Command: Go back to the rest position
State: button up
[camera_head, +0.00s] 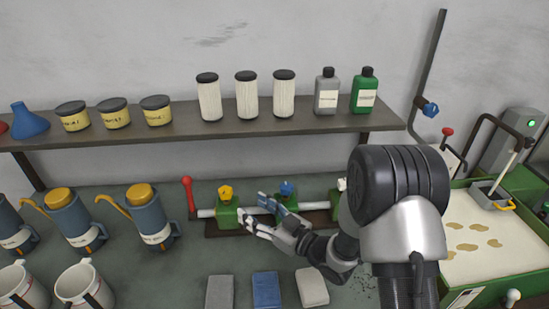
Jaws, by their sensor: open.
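My gripper (254,215) is over the workbench, in front of the pipe with green valve blocks. Its fingers point left and stand apart, with nothing seen between them. The fingertips overlap the pipe in the picture; I cannot tell whether they touch it. A yellow valve knob (225,192) sits just left of the fingers and a blue valve knob (287,188) just behind them. A white knob (342,184) is partly hidden by my arm, which covers the pipe's right part.
A red lever (188,190) stands at the pipe's left end. Blue oil cans (150,215) and white mugs (82,284) fill the left. Several pads, one blue (266,289), lie in front. A shelf (180,132) with jars and bottles runs behind. A green-framed tray (470,285) is right.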

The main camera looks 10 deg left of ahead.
jog(key=w+d+r+m+t+h, duration=0.3)
jog(key=w+d+r+h, duration=0.2)
jog(key=d+r+h, duration=0.5)
jog(key=s+d+r+m+g+h, duration=0.1)
jog(key=s+d+r+m+h, duration=0.15)
jog(key=d, duration=0.35)
jog(key=s+d+r+m+h, duration=0.1)
jog(key=s+d+r, duration=0.15)
jog(key=d, duration=0.25)
jog(key=s+d+r+m+g+h, duration=0.1)
jog(key=s+d+m, duration=0.15)
jog(key=s, duration=0.35)
jog(key=s+d+m+g+h, duration=0.1)
jog(key=s+d+g, duration=0.1)
jog(key=s+d, duration=0.3)
jog(key=s+a+f+g, duration=0.1)
jog(key=s+g, duration=0.1)
jog(key=s, duration=0.7)
jog(key=s+f+m+g, duration=0.1)
jog(key=s+f+g, duration=0.1)
jog(key=s, duration=0.7)
jog(key=shift+s+a+m, duration=0.25)
jog(key=shift+a+m, duration=0.05)
jog(key=shift+a, duration=0.1)
jog(key=shift+f, duration=0.1)
